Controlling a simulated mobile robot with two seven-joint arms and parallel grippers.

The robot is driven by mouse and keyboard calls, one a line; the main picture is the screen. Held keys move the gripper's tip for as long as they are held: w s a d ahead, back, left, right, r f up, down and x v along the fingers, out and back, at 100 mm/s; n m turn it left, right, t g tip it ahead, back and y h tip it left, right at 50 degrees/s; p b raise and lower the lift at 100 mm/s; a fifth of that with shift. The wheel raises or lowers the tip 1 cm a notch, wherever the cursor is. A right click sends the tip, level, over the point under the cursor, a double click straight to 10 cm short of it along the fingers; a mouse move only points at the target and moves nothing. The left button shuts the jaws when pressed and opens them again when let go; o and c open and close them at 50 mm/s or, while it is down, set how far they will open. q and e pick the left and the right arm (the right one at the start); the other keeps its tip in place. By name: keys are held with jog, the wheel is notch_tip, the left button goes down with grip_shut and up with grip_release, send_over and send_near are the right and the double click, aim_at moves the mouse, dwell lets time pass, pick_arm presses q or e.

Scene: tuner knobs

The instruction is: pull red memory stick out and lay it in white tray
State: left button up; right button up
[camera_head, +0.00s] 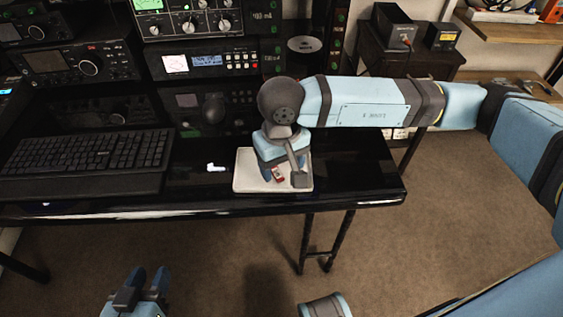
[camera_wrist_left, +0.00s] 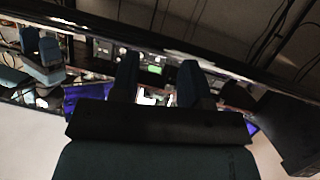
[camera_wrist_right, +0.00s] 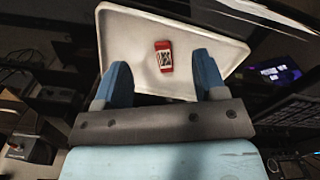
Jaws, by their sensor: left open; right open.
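The red memory stick (camera_wrist_right: 164,56) lies in the white tray (camera_wrist_right: 122,40) in the right wrist view, with a white label showing.
A black keyboard (camera_head: 88,152) lies on the desk to the left. Radio equipment (camera_head: 207,64) stands along the back. The desk's front edge is close to the tray.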

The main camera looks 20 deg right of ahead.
jog(key=shift+r, duration=0.8)
pick_arm(q)
jog(key=shift+s+a+f+g+y+p, duration=0.55)
jog(key=shift+s+f+g+p, duration=0.2)
jog(key=shift+p, duration=0.4)
pick_arm(e)
notch_tip(320, 180, up, 12)
jog(key=shift+r, duration=0.15)
pick_arm(q)
jog(key=shift+w+a, duration=0.1)
jog(key=shift+w, duration=0.05)
jog(key=shift+r, duration=0.1)
pick_arm(e)
jog(key=shift+r, duration=0.1)
pick_arm(q)
notch_tip(320, 180, up, 2)
jog(key=shift+p, duration=1)
pick_arm(e)
notch_tip(320, 180, up, 7)
